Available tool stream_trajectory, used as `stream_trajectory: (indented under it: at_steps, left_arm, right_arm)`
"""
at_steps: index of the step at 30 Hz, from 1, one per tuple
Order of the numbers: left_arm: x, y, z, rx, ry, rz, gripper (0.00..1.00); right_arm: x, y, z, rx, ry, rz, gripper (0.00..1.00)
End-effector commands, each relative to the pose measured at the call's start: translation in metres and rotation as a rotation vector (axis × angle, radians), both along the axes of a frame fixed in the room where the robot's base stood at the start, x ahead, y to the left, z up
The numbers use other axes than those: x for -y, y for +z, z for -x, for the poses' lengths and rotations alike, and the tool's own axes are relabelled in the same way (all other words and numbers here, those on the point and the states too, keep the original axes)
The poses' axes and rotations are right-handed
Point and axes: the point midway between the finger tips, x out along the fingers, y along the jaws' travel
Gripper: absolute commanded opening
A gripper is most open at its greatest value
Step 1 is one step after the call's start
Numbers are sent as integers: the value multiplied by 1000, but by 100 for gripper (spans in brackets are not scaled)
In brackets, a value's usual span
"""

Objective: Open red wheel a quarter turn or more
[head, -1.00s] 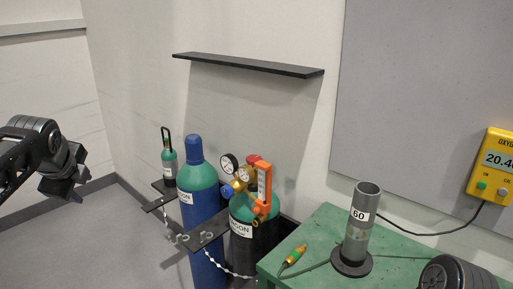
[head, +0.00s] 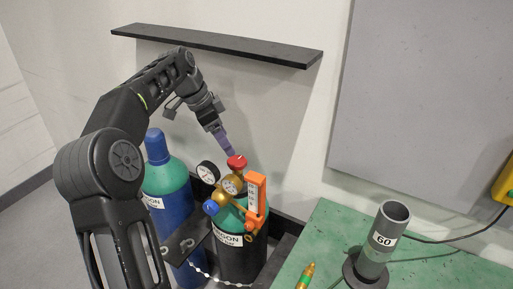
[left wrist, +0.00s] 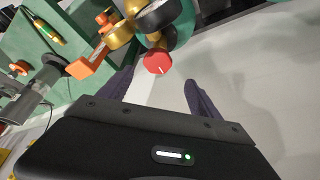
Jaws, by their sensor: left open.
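The red wheel (head: 236,162) sits on top of the brass regulator (head: 232,184) on the green-and-black gas cylinder (head: 238,250). In the left wrist view the red wheel (left wrist: 158,62) shows a pale mark on its face and lies just beyond the fingertips, closer to the left finger. My left gripper (head: 229,150) reaches in from above and behind the wheel, very near it; it also shows in the left wrist view (left wrist: 160,80), open and empty with its two purple fingers apart. I cannot tell whether a finger touches the wheel. My right gripper is not in view.
A blue cylinder (head: 166,205) stands left of the regulator, partly behind my left arm. Two gauges and an orange flowmeter (head: 256,196) crowd the wheel. A black shelf (head: 215,44) is above. A green table (head: 330,225) holds a grey tube (head: 383,240).

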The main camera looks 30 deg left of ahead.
Motion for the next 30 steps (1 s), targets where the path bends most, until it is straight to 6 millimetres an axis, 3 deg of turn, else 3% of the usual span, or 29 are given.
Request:
stream_trajectory:
  at_steps: [16,30]
  left_arm:
    - [2,-6,1,-16,23,11,73]
    - [17,-64,-19,-16,23,11,73]
  right_arm:
    - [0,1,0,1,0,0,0]
    - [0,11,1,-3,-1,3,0]
